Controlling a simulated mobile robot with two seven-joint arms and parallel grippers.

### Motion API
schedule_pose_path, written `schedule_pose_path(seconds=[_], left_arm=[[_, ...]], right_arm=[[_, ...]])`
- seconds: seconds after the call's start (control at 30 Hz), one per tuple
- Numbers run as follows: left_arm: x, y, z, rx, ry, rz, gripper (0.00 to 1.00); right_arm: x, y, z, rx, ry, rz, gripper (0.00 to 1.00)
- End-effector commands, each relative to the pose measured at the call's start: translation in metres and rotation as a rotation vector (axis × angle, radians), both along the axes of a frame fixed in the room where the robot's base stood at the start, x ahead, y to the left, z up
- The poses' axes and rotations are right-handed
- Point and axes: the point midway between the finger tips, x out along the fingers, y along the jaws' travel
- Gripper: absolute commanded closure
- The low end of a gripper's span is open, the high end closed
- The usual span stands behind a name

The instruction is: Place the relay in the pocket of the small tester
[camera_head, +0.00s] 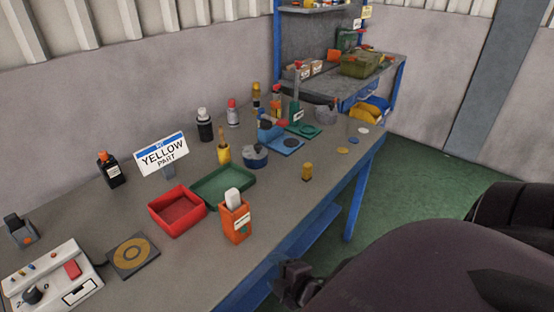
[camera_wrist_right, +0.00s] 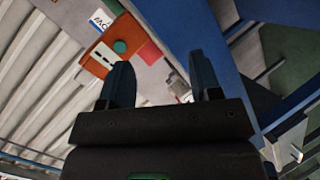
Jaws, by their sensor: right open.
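I cannot tell for certain which thing is the relay. My right gripper (camera_head: 298,284) is low in front of the bench edge, apart from the things on the bench. In the right wrist view, its two dark fingers (camera_wrist_right: 162,82) are spread with nothing between them. My left gripper is out of view.
A red tray (camera_head: 158,222), a green tray (camera_head: 203,190) and an orange box (camera_head: 236,232) with a white piece stand mid-bench. Bottles and tools stand behind. The bench front (camera_head: 265,205) between orange box and yellow piece is clear.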

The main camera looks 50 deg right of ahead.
Motion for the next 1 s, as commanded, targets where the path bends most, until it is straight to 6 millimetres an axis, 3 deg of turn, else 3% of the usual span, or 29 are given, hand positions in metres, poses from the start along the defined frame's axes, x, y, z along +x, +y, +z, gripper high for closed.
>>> schedule_pose_path(seconds=[0.1,0.2,0.33,0.5,1.0], left_arm=[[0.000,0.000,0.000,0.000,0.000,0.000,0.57],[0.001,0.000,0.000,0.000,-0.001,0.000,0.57],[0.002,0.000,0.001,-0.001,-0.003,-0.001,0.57],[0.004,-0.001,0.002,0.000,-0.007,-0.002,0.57],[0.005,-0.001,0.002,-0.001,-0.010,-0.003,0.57]], right_arm=[[-0.013,0.011,-0.024,0.376,0.040,-0.160,0.42],[-0.022,0.020,-0.038,0.633,0.065,-0.278,0.42],[-0.028,0.028,-0.048,0.849,0.081,-0.382,0.42],[-0.031,0.032,-0.053,0.943,0.088,-0.430,0.42],[-0.031,0.031,-0.052,0.940,0.088,-0.427,0.42]])
